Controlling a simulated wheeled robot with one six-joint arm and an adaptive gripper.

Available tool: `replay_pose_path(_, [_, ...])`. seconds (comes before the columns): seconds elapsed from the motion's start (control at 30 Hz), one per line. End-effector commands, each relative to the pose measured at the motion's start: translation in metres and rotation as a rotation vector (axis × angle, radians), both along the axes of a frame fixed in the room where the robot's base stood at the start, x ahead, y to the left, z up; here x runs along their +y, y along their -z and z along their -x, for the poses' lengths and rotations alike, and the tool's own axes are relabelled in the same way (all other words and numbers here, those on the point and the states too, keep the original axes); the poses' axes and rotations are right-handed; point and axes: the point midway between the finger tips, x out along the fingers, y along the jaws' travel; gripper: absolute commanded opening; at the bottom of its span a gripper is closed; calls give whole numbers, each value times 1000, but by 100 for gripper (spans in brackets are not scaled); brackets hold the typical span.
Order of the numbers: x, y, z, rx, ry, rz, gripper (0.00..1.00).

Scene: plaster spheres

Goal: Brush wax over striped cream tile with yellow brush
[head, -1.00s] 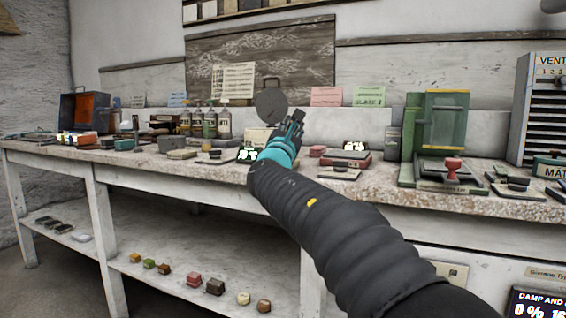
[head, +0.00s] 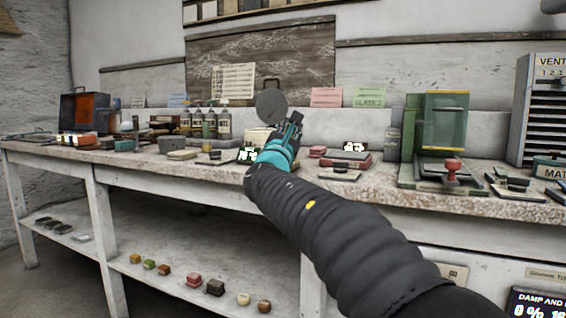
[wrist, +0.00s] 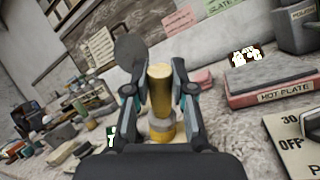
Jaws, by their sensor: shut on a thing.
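My gripper (wrist: 160,92) is shut on an upright yellow cylinder, which appears to be the yellow brush (wrist: 160,76), with its lower part (wrist: 162,128) showing between the fingers. In the head view my gripper (head: 294,122) is over the middle of the workbench, its fingertips small and dark, and the brush cannot be made out there. The brush's lower end is hidden by the gripper body in the wrist view. I cannot pick out the striped cream tile or any wax with certainty in either view.
The workbench (head: 130,172) is crowded. A green press (head: 440,135) stands farther right. Several bottles (head: 210,124) stand left. A round dark plate (head: 271,104) rises behind the gripper.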

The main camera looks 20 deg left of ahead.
Motion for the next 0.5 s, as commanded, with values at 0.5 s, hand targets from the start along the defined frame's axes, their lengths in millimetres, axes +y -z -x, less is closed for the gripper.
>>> replay_pose_path(0.5, [-2, -1, -24, 2, 2, 1, 0])
